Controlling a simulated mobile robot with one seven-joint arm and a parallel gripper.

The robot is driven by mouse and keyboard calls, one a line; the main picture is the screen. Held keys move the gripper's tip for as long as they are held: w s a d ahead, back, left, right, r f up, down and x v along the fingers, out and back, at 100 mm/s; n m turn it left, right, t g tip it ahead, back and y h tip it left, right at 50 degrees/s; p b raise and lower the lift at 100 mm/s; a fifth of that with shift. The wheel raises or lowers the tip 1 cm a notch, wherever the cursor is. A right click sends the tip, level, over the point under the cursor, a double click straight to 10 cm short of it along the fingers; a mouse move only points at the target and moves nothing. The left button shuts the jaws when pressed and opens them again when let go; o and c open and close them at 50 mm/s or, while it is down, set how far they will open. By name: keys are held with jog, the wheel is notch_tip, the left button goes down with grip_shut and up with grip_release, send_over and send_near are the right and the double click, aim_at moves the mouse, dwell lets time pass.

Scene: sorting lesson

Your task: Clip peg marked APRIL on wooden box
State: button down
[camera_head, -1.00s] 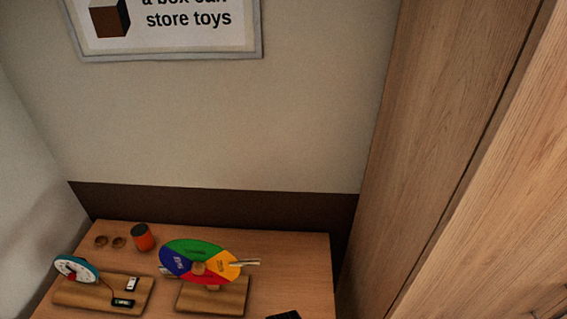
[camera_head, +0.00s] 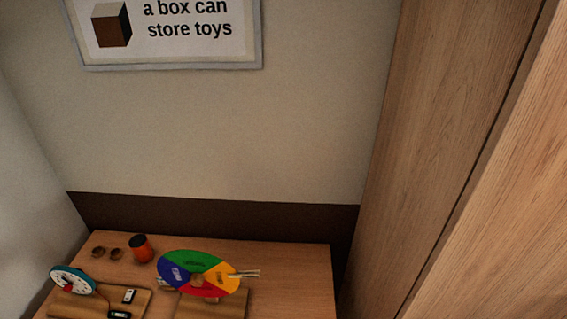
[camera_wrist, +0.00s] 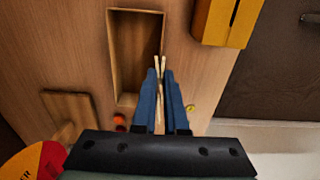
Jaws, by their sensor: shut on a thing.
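In the wrist view my gripper (camera_wrist: 160,76) has blue fingers, shut on a light wooden peg (camera_wrist: 158,66). The peg's two prongs point away from my gripper. Any marking on the held peg cannot be read. The open wooden box (camera_wrist: 112,50) is at the top centre of the wrist view. The peg's prongs overlap the lower right part of its right wall in the picture; I cannot tell whether they touch. My gripper and the box do not show in the head view.
A coloured wheel (camera_head: 192,262) with a peg (camera_head: 244,274) at its right edge stands on the table (camera_head: 290,270). A yellow box (camera_wrist: 225,22) is right of the wooden box.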

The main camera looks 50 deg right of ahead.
jog(key=shift+f, duration=0.25)
jog(key=shift+f+b, duration=0.5)
jog(key=shift+b, duration=0.05)
jog(key=c, duration=0.9)
grip_release()
notch_tip(320, 180, up, 13)
jog(key=shift+f, duration=0.1)
